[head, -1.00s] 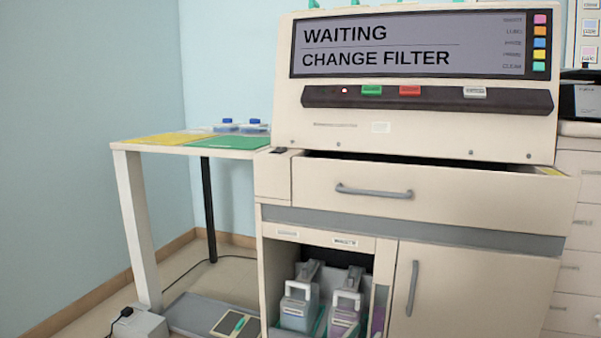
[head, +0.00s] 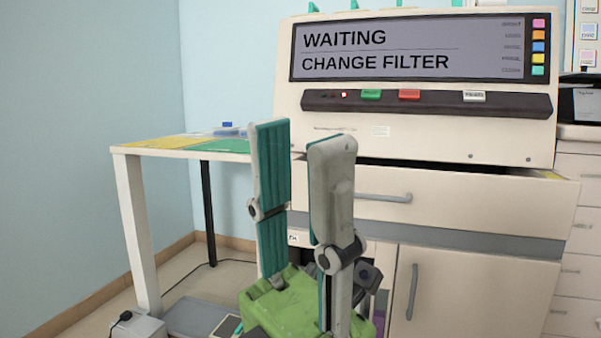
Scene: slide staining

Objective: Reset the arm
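My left gripper (head: 301,150) stands in the lower middle of the head view, fingers pointing up. Its green body is at the bottom and its two grey fingers with teal pads are apart, with nothing between them. It is in front of the staining machine (head: 420,138) and its cabinet, and hides part of the drawer and most of the open lower bay. My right gripper is not in view. The machine's screen (head: 405,50) reads "WAITING" and "CHANGE FILTER".
A white side table (head: 128,152) with yellow and green mats and blue-capped items stands left of the machine. The drawer handle (head: 384,198) and door handle (head: 412,291) stick out from the cabinet. A grey box (head: 138,328) with a cable lies on the floor at lower left.

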